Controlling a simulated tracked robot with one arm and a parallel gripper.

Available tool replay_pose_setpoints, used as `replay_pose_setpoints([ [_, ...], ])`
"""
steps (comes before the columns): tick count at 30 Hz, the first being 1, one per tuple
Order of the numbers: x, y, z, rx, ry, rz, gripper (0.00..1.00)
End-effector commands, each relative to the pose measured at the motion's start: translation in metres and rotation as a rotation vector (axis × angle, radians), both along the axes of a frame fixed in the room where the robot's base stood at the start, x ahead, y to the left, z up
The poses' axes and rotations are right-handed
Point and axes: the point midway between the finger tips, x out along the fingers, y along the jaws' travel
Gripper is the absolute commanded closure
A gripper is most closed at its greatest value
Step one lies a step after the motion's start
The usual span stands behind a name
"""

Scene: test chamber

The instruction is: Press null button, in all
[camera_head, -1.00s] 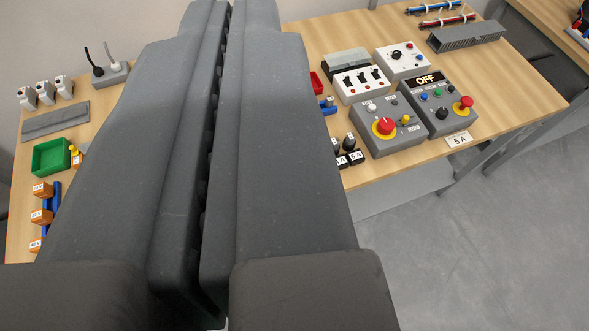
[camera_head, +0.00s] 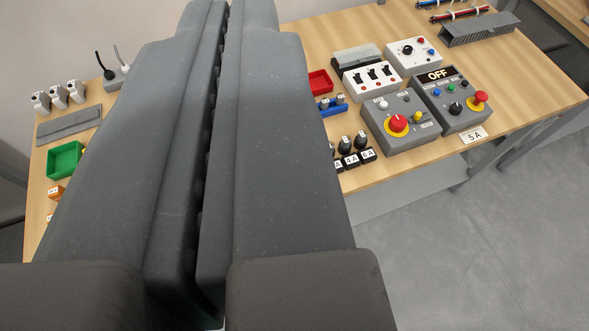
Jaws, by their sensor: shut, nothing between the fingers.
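My gripper (camera_head: 231,6) is shut and empty, its two dark fingers filling the middle of the view and hiding the table's centre. Right of it, a grey control box (camera_head: 400,137) carries a large red knob on a yellow ring (camera_head: 397,123), a small yellow control and a white button (camera_head: 383,104). Beside it, a second grey box (camera_head: 462,114) has an "OFF" display (camera_head: 438,75), blue and green buttons, a black knob and a red mushroom button (camera_head: 479,97). I cannot read a "null" label on any button. The fingers appear apart from both boxes.
Behind stand a white switch box (camera_head: 372,92) and a white knob box (camera_head: 413,52). A red tray (camera_head: 320,81), blue part (camera_head: 330,108) and black "A" blocks (camera_head: 352,161) lie near the fingers. A green tray (camera_head: 65,158) is at left. Floor is clear at right.

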Motion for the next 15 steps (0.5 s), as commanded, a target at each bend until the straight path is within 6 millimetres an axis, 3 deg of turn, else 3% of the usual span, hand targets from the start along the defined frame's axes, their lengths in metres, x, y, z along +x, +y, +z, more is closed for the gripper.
replay_pose_setpoints([
  [5,0.043,0.007,-0.020,0.191,0.047,0.015,1.00],
  [15,0.139,0.018,-0.083,0.731,0.164,-0.046,1.00],
])
